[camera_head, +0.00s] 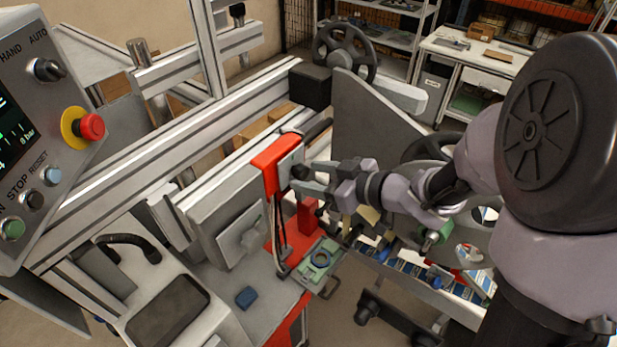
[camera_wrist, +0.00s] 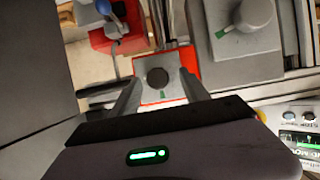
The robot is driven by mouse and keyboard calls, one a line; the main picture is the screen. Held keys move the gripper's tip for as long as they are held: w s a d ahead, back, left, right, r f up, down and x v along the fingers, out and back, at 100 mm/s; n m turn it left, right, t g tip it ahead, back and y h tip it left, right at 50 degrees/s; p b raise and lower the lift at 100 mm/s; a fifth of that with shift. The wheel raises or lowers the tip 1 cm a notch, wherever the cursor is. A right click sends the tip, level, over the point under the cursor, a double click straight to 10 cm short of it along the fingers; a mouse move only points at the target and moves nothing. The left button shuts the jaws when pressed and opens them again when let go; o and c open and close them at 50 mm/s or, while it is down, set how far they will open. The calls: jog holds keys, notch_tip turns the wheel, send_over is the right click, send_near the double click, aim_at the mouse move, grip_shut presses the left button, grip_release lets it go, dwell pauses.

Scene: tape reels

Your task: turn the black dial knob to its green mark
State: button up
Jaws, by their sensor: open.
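The black dial knob (camera_wrist: 157,77) is round and sits on a light grey plate (camera_wrist: 178,84) with a red surround in the wrist view. Its green mark (camera_wrist: 163,94) is on the plate just below the knob in that picture. I cannot make out a pointer on the knob. My gripper (camera_wrist: 160,84) is open, with one finger on each side of the knob and visible gaps between. In the head view my gripper (camera_head: 305,177) faces the plate on the red bracket (camera_head: 268,170); the fingers partly hide the knob there.
A larger grey knob (camera_wrist: 254,14) with its own green mark is on a grey box at the upper right in the wrist view. A control panel with a red emergency button (camera_head: 91,126) is at the left. A blue block (camera_head: 246,297) lies on the bench below.

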jog(key=shift+w+a+f, duration=0.2)
jog(key=shift+w+a, duration=0.05)
jog(key=shift+a, duration=0.05)
jog(key=shift+w+f, duration=0.15)
jog(key=shift+w, duration=0.3)
jog(key=shift+s, duration=0.2)
jog(key=shift+c, duration=0.4)
grip_shut()
jog(key=shift+b, duration=0.45)
